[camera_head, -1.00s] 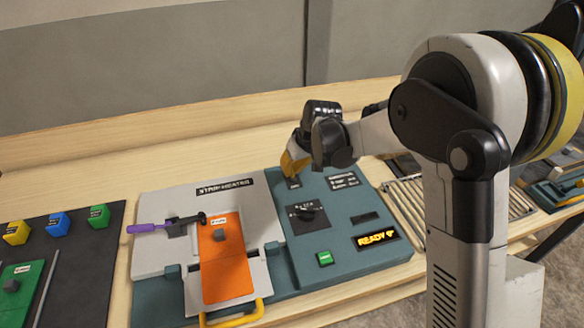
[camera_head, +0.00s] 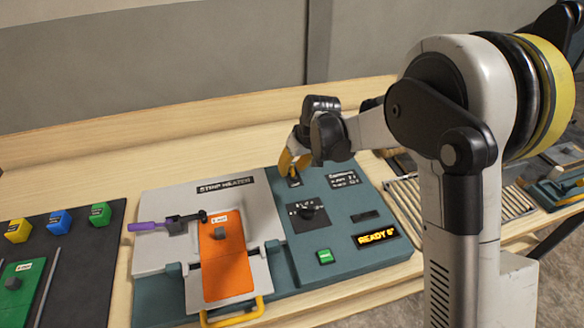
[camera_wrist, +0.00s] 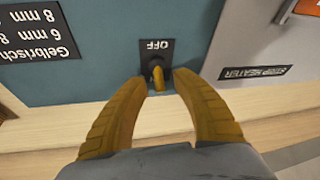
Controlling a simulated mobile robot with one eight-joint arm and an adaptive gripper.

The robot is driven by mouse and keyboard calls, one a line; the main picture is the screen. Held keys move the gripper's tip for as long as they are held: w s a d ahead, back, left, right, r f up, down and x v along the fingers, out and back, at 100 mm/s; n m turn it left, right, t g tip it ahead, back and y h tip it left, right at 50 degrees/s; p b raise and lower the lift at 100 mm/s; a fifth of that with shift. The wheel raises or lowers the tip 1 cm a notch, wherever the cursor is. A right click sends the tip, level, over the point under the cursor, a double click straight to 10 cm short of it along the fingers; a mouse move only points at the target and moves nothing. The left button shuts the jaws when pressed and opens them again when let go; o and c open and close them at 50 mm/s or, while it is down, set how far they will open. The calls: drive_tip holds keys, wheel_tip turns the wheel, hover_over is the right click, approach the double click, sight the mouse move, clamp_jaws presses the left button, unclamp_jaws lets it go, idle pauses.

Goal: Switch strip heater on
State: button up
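The strip heater console (camera_head: 345,205) is a teal panel with a grey plate on its left, labelled "STRIP HEATER" (camera_head: 225,185). A toggle switch (camera_wrist: 158,77) with a yellowish lever stands at the panel's far edge, beside a label reading "OFF" upside down in the wrist view. My gripper (camera_head: 290,165) is above this switch. In the wrist view its two yellow fingers (camera_wrist: 156,90) are spread, one on each side of the lever, with gaps between. The switch label (camera_head: 294,181) shows just below my fingers in the head view.
The panel also has a black rotary knob (camera_head: 307,211), a green button (camera_head: 325,256) and a lit display starting "READY" (camera_head: 376,236). An orange plate (camera_head: 225,262) and a purple-handled clamp (camera_head: 165,224) lie on the left. A slatted rack (camera_head: 410,200) stands at right.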

drive_tip(key=v, duration=1.2)
drive_tip(key=s+d+r+m+t+h+b, duration=0.1)
drive_tip(key=s+d+r+m+t, duration=0.3)
drive_tip(key=s+d, duration=0.6)
drive_tip(key=s+d+f+m+h+b, duration=0.1)
drive_tip(key=s+d, duration=0.2)
drive_tip(key=s, duration=0.5)
drive_tip(key=s+d+f+h+b, duration=0.1)
drive_tip(key=s+d+f, duration=0.1)
drive_tip(key=s, duration=0.6)
drive_tip(key=shift+s+d+f+m, duration=0.25)
drive_tip(key=shift+s+d+m, duration=0.1)
drive_tip(key=shift+d+m, duration=0.05)
drive_tip(key=shift+a, duration=0.1)
